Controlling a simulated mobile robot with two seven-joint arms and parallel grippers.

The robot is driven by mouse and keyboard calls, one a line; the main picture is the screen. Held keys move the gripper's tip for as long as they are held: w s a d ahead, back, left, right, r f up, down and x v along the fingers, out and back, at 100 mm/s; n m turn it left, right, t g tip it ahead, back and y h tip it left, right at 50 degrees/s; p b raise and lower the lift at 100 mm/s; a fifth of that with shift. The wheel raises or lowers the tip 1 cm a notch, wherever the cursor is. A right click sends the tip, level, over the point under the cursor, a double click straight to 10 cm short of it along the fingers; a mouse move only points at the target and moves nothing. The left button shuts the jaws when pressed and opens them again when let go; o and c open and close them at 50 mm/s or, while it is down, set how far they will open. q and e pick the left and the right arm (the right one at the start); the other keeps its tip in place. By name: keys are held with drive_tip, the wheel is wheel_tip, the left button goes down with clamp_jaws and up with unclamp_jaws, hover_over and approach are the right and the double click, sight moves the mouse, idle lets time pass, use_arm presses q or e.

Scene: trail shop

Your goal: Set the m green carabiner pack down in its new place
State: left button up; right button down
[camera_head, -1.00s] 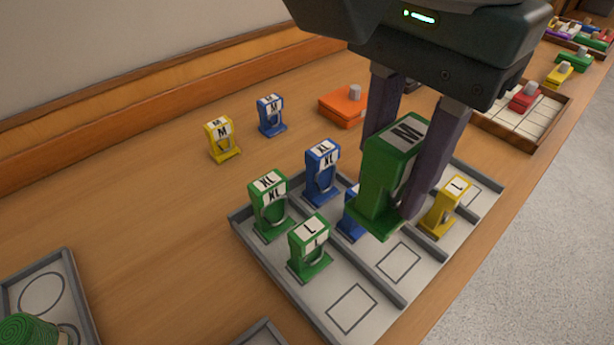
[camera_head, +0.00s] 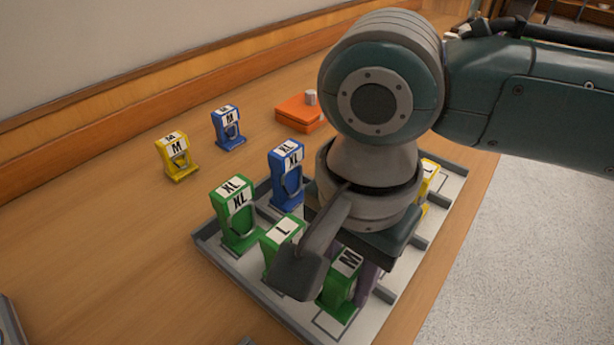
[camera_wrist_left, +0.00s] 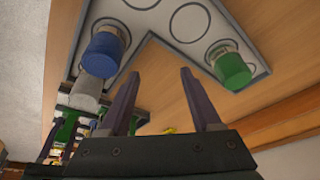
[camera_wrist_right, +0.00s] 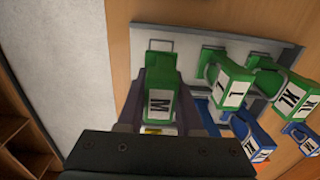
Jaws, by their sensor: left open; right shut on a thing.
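The m green carabiner pack (camera_head: 345,277) stands upright at the front part of the grey tray (camera_head: 215,256), beside the green L pack (camera_head: 281,231). Its base is over or on an outlined square; I cannot tell whether it touches. My right gripper (camera_head: 362,285) is shut on it, and my arm hides part of both. In the right wrist view the pack (camera_wrist_right: 160,98) sits between the two fingers, its M label facing the camera. My left gripper (camera_wrist_left: 158,76) is open and empty, away from the tray, above round-marked trays.
Green XL (camera_head: 236,213) and blue XL (camera_head: 287,175) packs stand at the tray's back left, a yellow L pack (camera_head: 429,178) at its right. Yellow M (camera_head: 174,157) and blue M (camera_head: 228,128) packs and an orange box (camera_head: 299,113) stand on the counter behind.

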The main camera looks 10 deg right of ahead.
sight(343, 296)
use_arm(q)
drive_tip(key=shift+a+f+b, duration=0.1)
drive_tip(key=shift+f+b, duration=0.35)
drive_tip(key=shift+f, duration=0.2)
use_arm(e)
wheel_tip(343, 296, down, 3)
drive_tip(key=shift+f, duration=0.1)
use_arm(q)
drive_tip(key=shift+a, duration=0.1)
use_arm(e)
drive_tip(key=shift+f, duration=0.25)
drive_tip(key=shift+f, duration=0.1)
drive_tip(key=c, duration=0.6)
unclamp_jaws()
drive_tip(key=shift+o, duration=0.2)
